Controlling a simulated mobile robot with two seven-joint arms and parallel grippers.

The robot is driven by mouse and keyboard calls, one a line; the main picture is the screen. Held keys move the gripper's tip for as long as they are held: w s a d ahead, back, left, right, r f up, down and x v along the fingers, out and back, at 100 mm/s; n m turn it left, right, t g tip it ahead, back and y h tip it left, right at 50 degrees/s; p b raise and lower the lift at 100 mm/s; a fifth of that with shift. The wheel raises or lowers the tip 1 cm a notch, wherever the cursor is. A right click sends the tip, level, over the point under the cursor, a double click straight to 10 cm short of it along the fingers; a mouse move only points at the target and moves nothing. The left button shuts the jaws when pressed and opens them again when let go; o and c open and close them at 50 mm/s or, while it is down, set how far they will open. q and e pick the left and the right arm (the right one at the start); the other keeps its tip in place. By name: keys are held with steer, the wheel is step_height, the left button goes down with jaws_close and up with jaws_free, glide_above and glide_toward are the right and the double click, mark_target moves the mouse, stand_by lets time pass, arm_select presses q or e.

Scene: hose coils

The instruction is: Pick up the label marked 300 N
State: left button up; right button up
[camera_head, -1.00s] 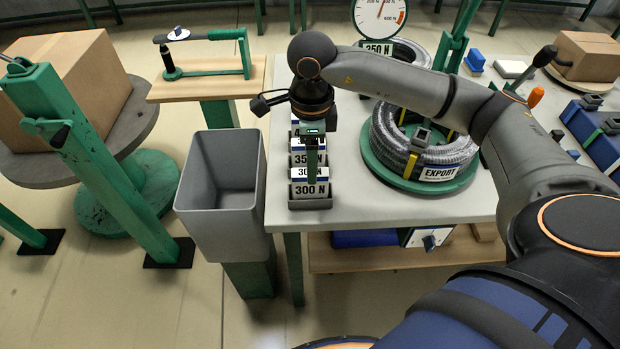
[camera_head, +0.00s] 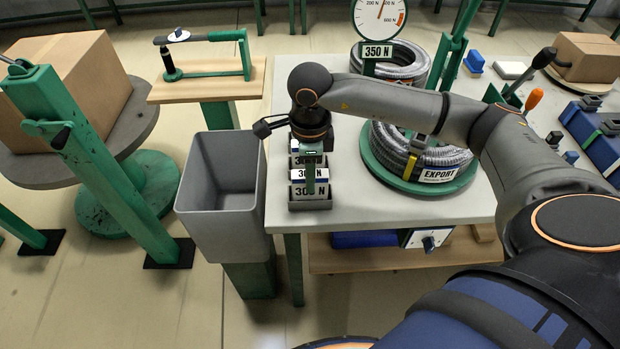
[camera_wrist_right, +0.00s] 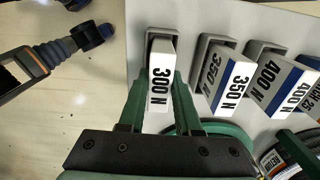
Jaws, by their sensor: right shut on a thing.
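The label marked 300 N (camera_wrist_right: 160,85) is a white plate with black lettering. In the right wrist view it stands between the green fingers of my right gripper (camera_wrist_right: 159,98), which is shut on it. Its far end is at a grey holder (camera_wrist_right: 160,43); I cannot tell whether it is still seated there. In the head view my right gripper (camera_head: 310,181) is over the front of the label row and partly covers the 300 N lettering (camera_head: 303,194). My left gripper is not in view.
Labels marked 350 N (camera_wrist_right: 233,90) and 400 N (camera_wrist_right: 288,91) stand in neighbouring holders. A grey bin (camera_head: 220,205) is left of the table (camera_head: 385,212). An EXPORT hose coil (camera_head: 440,157) lies on a green base to the right. A gauge (camera_head: 379,14) stands behind.

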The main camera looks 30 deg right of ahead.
jaws_close()
stand_by(0.8)
